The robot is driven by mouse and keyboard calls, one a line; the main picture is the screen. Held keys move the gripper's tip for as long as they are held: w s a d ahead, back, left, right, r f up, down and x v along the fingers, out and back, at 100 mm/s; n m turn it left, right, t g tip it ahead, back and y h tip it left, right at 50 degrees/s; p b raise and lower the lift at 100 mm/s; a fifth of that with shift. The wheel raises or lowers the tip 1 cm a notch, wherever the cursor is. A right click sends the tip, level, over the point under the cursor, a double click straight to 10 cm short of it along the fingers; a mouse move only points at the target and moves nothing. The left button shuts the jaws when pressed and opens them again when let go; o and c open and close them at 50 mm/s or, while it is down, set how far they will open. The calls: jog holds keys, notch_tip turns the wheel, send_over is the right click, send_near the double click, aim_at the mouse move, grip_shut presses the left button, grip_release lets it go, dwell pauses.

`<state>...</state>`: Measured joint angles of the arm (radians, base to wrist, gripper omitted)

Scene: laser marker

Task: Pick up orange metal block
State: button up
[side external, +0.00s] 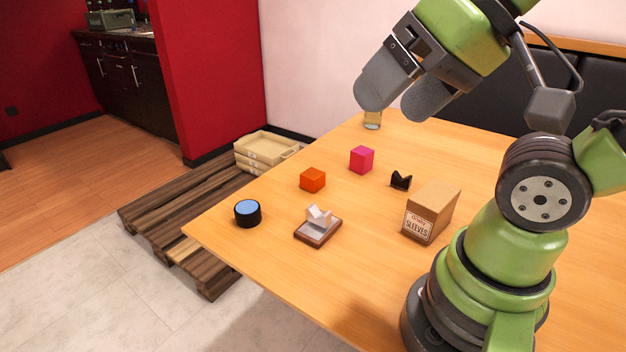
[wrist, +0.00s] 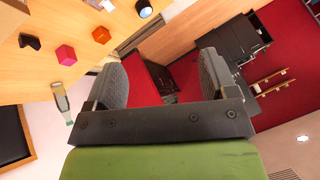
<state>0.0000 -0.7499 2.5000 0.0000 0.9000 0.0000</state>
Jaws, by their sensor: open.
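The orange block (side external: 312,180) sits on the wooden table, left of the pink block, in the side external view. It also shows near the top of the wrist view (wrist: 101,35). My gripper (side external: 396,104) is high above the far part of the table, up and to the right of the orange block. Its two grey fingers are apart with nothing between them. In the wrist view my gripper (wrist: 165,80) points out over the room, with the orange block off to its upper left.
A pink block (side external: 361,160), black holder (side external: 401,180), sleeves box (side external: 431,213), small brown stand (side external: 318,232) and blue-topped black cylinder (side external: 247,213) surround the orange block. Trays (side external: 265,152) rest on a pallet (side external: 170,215) beyond the table (side external: 290,275).

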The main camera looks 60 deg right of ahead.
jog(key=m+g+h, duration=0.2)
jog(key=m+g, duration=0.1)
jog(key=m, duration=2.9)
send_over(314, 174)
jog(key=s, duration=0.3)
notch_tip(314, 174, down, 21)
jog(key=shift+m, duration=0.4)
jog(key=x, duration=0.4)
jog(key=shift+s+a+f, duration=0.2)
jog(key=shift+f, duration=0.05)
jog(key=shift+d+x, duration=0.15)
jog(key=shift+x, duration=1.35)
jog(key=shift+d+x, duration=0.1)
jog(key=shift+x, duration=1.45)
jog(key=shift+w+r, duration=0.1)
jog(key=shift+w, duration=0.05)
